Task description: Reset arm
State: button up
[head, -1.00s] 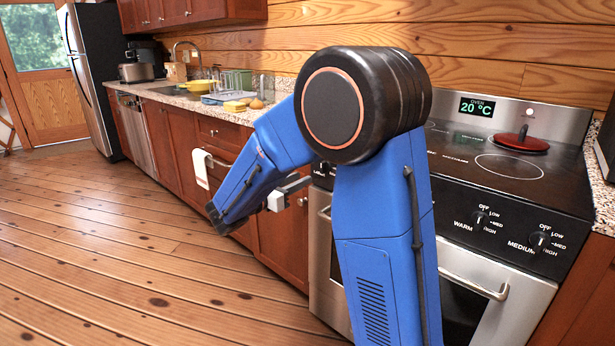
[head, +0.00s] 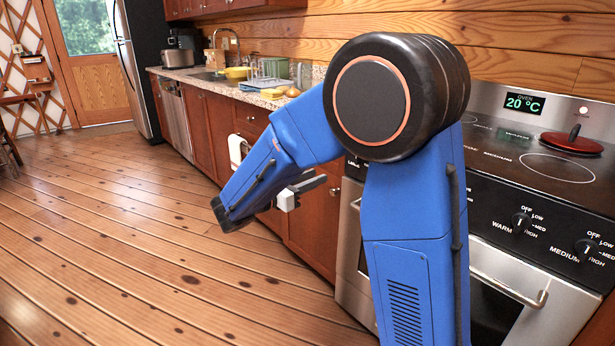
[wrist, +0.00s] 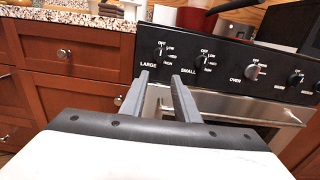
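My arm is blue with a black joint, folded in front of the stove in the head view. My gripper (head: 308,187) shows partly behind the forearm, in front of the wooden cabinets. In the wrist view its two grey fingers (wrist: 160,76) stand apart with a clear gap between them and nothing held. They point towards the stove front, with its control panel and knobs beyond.
The stove (head: 545,230) stands close behind and right of my arm. A red lidded pan (head: 571,143) is on its cooktop. Red-brown cabinets (head: 310,232) and a counter with dishes run to the back left. The wooden floor (head: 130,230) at the left is clear.

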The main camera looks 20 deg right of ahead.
jog(key=s+d+f+m+g+y, duration=0.25)
jog(key=s+d+m+y, duration=0.2)
jog(key=s, duration=0.55)
jog(key=s+d+f+m+g+y, duration=0.2)
jog(key=s+d+m+g+y, duration=0.15)
jog(key=s+m, duration=0.4)
jog(key=s+a+f+m+t+y, duration=0.1)
jog(key=s+a+m+y, duration=0.3)
jog(key=s, duration=0.4)
jog(key=s+a+f+m+t+y, duration=0.1)
jog(key=s+a+m+t+y, duration=0.2)
jog(key=s+a+m+y, duration=0.2)
jog(key=s+m, duration=0.1)
jog(key=s, duration=0.2)
jog(key=shift+a+f+t, duration=0.2)
jog(key=shift+f+t, duration=0.1)
jog(key=shift+f, duration=0.05)
